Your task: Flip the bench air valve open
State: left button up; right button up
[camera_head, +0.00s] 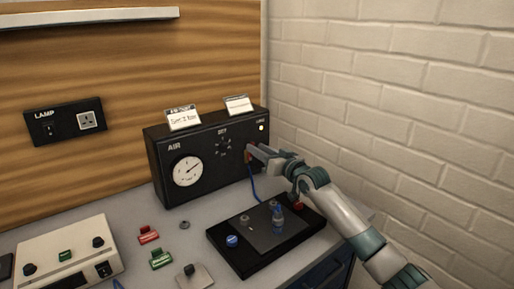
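The black air box (207,160) stands at the back of the bench, with the word AIR, a round white gauge (188,171) and a dial (223,143) on its front. My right gripper (256,152) reaches in from the right and is at this red part. It hides much of that area, and I cannot tell whether it touches or how far the fingers are apart. My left gripper is not in view.
A black tray (226,254) with a small blue-and-clear cylinder (278,216) lies below my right arm. A blue hose (255,190) hangs from the box. Red (148,235) and green (161,259) pieces lie left of it. A brick wall (390,90) bounds the right.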

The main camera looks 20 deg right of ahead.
jog(key=shift+w+a, duration=0.25)
jog(key=shift+w, duration=0.4)
grip_shut()
jog(key=n, duration=0.1)
jog(key=a+n, duration=0.1)
jog(key=shift+s+n, duration=0.2)
jog(key=shift+n, duration=0.2)
grip_release()
jog(key=shift+s, duration=0.15)
